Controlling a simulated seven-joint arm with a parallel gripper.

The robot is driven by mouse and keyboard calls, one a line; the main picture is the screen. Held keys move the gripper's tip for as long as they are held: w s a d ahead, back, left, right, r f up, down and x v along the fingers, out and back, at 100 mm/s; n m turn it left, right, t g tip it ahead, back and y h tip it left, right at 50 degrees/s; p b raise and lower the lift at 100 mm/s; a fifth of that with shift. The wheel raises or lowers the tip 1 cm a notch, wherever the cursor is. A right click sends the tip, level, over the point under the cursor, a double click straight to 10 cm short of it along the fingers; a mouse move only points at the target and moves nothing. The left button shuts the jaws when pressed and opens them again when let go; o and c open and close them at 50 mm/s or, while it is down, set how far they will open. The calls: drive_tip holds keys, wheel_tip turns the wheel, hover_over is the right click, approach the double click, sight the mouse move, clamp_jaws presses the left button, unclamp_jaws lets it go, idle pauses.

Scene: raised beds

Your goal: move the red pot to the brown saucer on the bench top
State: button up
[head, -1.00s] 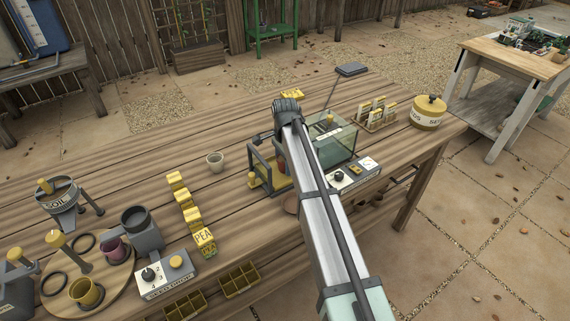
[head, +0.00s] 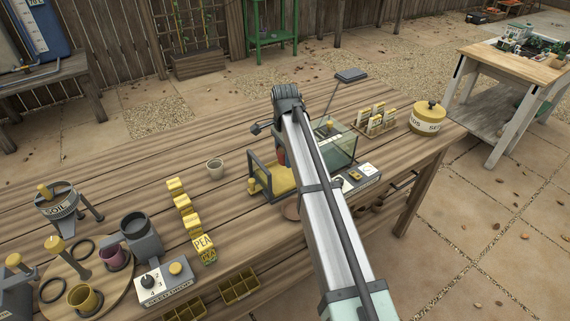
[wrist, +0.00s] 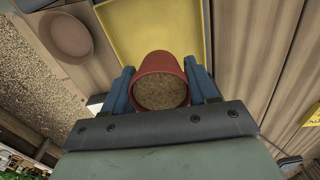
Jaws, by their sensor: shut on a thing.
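The red pot (wrist: 160,64) is held between the two blue fingers of my gripper (wrist: 162,88) in the wrist view, with brown soil-like fill showing in its mouth. In the head view only a sliver of the red pot (head: 281,157) shows beside my arm, which hides the fingers. The pot appears raised above the yellow-floored frame stand (head: 268,181), whose yellow plate (wrist: 190,42) lies behind it in the wrist view. The brown saucer (wrist: 68,36) looks empty at upper left of the wrist view; in the head view the saucer (head: 291,211) is partly hidden by my arm.
A glass box (head: 343,150) and a control box (head: 362,178) stand right of the stand. Bare bench top (head: 130,179) lies further left.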

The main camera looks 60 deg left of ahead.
wheel_tip(320, 180, up, 3)
drive_tip(key=shift+f, duration=0.2)
drive_tip(key=shift+d+r, duration=0.1)
drive_tip(key=shift+r, duration=0.1)
approach(296, 212)
drive_tip(key=w+a, duration=0.1)
drive_tip(key=a, duration=0.2)
drive_tip(key=d+n, duration=0.1)
drive_tip(key=s+d+n, duration=0.1)
drive_tip(key=d+n, duration=0.1)
drive_tip(key=n, duration=0.3)
drive_tip(key=shift+a, duration=0.2)
drive_tip(key=shift+f, duration=0.1)
drive_tip(key=shift+f, duration=0.1)
drive_tip(key=shift+f, duration=2.85)
drive_tip(key=shift+d, duration=0.1)
